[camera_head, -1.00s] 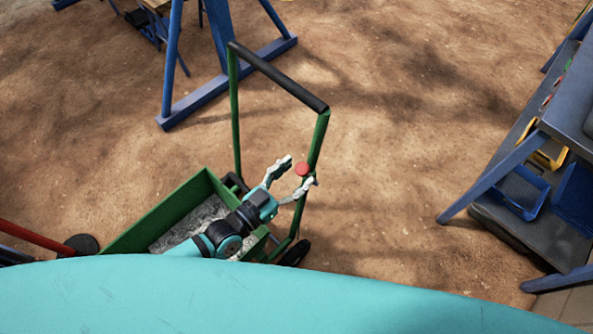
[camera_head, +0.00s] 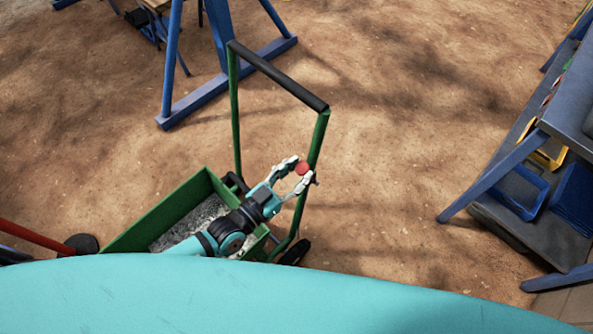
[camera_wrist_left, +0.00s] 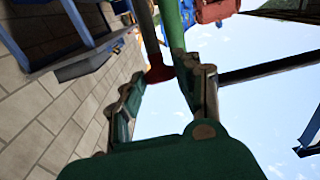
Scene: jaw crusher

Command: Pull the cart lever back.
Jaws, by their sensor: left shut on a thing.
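The green cart (camera_head: 155,214) stands at the centre left, with grey rubble inside. Its tall green frame has a black handlebar (camera_head: 278,76). The cart lever's red knob (camera_head: 302,168) is beside the right upright of that frame. My left gripper (camera_head: 299,172) reaches over the cart and is shut on the red knob, one finger on each side. In the left wrist view the dark red knob (camera_wrist_left: 158,68) shows between the fingers, close to a green post (camera_wrist_left: 174,28). My right gripper is not in view.
A blue stand (camera_head: 225,92) is behind the cart. A workbench (camera_head: 480,165) with blue and yellow bins is at the right. Open dirt ground lies between cart and bench. A red bar (camera_head: 35,236) is at the left edge.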

